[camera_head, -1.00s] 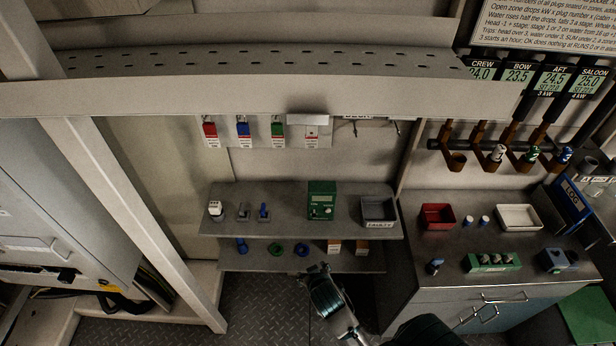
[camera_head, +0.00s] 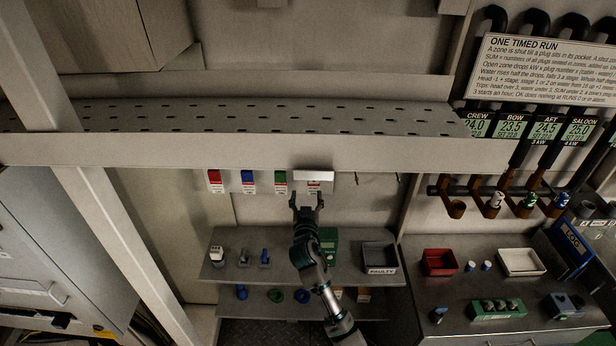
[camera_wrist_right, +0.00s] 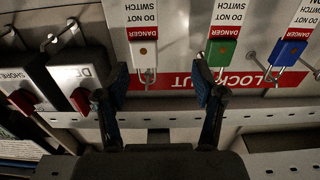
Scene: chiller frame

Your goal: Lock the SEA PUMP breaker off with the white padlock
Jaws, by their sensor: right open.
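The white padlock with its danger tag (camera_wrist_right: 143,42) hangs on the lockout board in the right wrist view, between a bare hook side and the green padlock. In the head view it shows as a small red-and-white tag (camera_head: 313,186), partly hidden. My right gripper (camera_head: 306,199) is open in front of and just below it. In the wrist view the open fingers (camera_wrist_right: 162,88) stand either side of the white padlock's lower end, with nothing held between them. No SEA PUMP label is readable in either view. My left gripper is not in view.
Green (camera_wrist_right: 223,45), blue (camera_wrist_right: 291,48) and red (camera_head: 215,181) padlocks hang in the same row. Dark boxes with red parts (camera_wrist_right: 80,100) stand at the wrist view's left. A perforated ledge (camera_head: 250,118) overhangs the row. The shelf (camera_head: 340,272) below holds a green box and the FAULTY bin (camera_head: 380,257).

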